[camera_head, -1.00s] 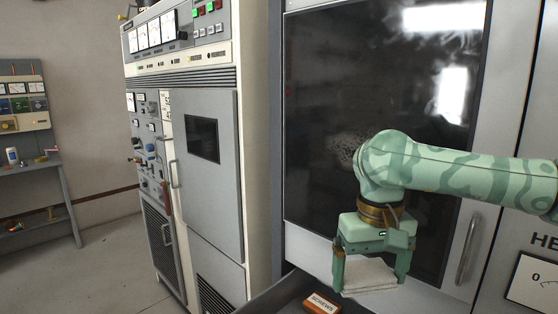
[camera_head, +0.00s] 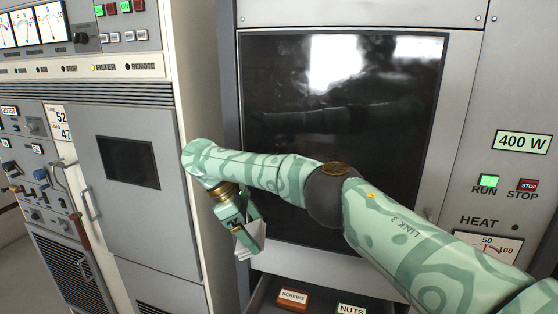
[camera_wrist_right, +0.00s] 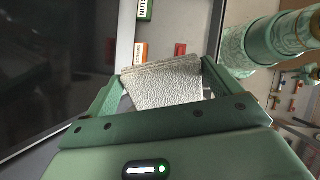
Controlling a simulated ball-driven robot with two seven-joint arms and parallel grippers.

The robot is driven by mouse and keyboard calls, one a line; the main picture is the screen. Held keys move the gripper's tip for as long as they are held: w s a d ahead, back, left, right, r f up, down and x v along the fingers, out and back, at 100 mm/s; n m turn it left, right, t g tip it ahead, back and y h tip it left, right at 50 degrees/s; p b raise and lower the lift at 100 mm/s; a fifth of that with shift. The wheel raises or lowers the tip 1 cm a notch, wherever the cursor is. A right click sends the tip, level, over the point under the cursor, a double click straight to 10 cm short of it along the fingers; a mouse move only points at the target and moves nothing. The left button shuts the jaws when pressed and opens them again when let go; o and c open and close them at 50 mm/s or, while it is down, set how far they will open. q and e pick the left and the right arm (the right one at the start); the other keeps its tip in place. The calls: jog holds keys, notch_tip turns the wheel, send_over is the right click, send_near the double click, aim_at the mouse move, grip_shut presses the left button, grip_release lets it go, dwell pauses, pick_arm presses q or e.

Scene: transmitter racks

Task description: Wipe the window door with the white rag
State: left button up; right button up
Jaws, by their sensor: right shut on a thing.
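The window door has a dark glass pane (camera_head: 340,120) in a grey frame, with pale hazy smears and bright reflections on its upper part. My right arm crosses the lower part of the pane and hides some of it. My right gripper (camera_head: 243,232) is at the lower left of the door, shut on the white rag (camera_head: 250,240). In the right wrist view the folded, textured rag (camera_wrist_right: 165,85) sits between the two green fingers of the gripper (camera_wrist_right: 160,75), and the dark pane (camera_wrist_right: 45,60) is at the left. I cannot tell whether the rag touches the door. My left gripper is not in view.
Below the door an open drawer (camera_head: 268,300) holds an orange screws box (camera_head: 293,297) and a green nuts box (camera_head: 350,309). A grey cabinet (camera_head: 150,220) with handles stands close at the left. A panel with run and stop buttons (camera_head: 488,183) is at the right.

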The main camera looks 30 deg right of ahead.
aim_at(254, 227)
jog(key=r+n+h+p, duration=0.1)
jog(key=n, duration=0.1)
jog(key=r+n+t+h+p, duration=0.1)
jog(key=p, duration=0.1)
jog(key=w+d+r+n+t+h+p, duration=0.1)
jog(key=n+h, duration=0.1)
jog(key=shift+w+n+p, duration=0.1)
jog(key=shift+n+p, duration=0.2)
jog(key=shift+p, duration=0.1)
jog(key=r+n+t+h+p, duration=0.1)
jog(key=n+t+p, duration=0.1)
jog(key=d+r+n+t+h+p, duration=0.1)
jog(key=n+t+p, duration=0.1)
jog(key=p, duration=0.1)
jog(key=r+n+t+p, duration=0.1)
jog(key=t+p, duration=0.1)
jog(key=shift+s+d+r+n+h, duration=0.3)
jog(key=shift+d+n+h, duration=0.05)
jog(key=shift+n+h, duration=0.05)
jog(key=s+r+n+t+h+p, duration=0.25)
jog(key=s+r+t+p, duration=0.4)
jog(key=p, duration=0.45)
jog(key=b+x, duration=0.4)
jog(key=x, duration=0.3)
jog(key=shift+w+f+n+y+b, duration=0.25)
jog(key=shift+f+n+y+b, duration=0.05)
jog(key=shift+n+y+b, duration=0.05)
jog(key=shift+a+t, duration=0.1)
jog(key=shift+t, duration=0.15)
jog(key=shift+x, duration=1.15)
